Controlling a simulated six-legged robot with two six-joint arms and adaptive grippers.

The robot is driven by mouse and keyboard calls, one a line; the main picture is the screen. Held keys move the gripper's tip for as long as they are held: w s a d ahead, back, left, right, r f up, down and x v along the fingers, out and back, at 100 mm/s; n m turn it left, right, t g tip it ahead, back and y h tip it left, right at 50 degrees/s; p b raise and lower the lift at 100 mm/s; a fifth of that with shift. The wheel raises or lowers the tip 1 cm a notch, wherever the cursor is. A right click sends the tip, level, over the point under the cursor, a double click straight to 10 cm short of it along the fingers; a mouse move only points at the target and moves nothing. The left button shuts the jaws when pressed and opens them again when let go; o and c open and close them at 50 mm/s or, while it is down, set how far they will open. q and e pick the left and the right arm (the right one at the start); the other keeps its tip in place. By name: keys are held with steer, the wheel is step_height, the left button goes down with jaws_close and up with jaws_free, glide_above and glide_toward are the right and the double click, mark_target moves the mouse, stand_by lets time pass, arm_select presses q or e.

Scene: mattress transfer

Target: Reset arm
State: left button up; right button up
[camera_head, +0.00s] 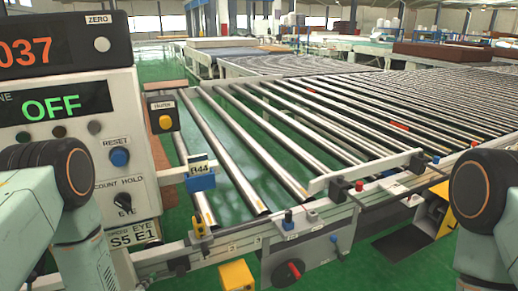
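My two arms show only as pale green links with dark round joints, one at the left edge and one at the right edge of the head view. Neither gripper is in the picture, so their fingers are hidden from me. The left arm's joint is in front of the control box (150,190), and the right arm's joint is in front of the right end of the roller conveyor (245,180). No arm visibly touches the conveyor.
The control box reads 037 and OFF, with a blue reset button (120,157). A yellow button box (163,114) and a blue B44 tag (201,178) stand at the conveyor's near left. A yellow pedal (237,275) is below. Mattresses (208,43) lie further back.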

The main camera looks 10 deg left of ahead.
arm_select(q)
steer(key=s+d+f+n+g+h+b, duration=0.1)
steer(key=s+d+f+n+g+b, duration=0.1)
steer(key=s, duration=0.7)
steer(key=s+d+f+n+g+h+b, duration=0.1)
steer(key=s+d+f+n+g+b, duration=0.2)
steer(key=s, duration=0.7)
steer(key=s+d+f+n+g+h+b, duration=0.1)
steer(key=s+d+f+n+g+b, duration=0.2)
steer(key=s+d+f+n+g, duration=0.2)
steer(key=s+d+n, duration=0.2)
steer(key=s+n, duration=0.2)
steer(key=shift+s+d+f+n, duration=0.15)
steer(key=shift+s+d+n, duration=0.1)
steer(key=shift+s+n, duration=0.05)
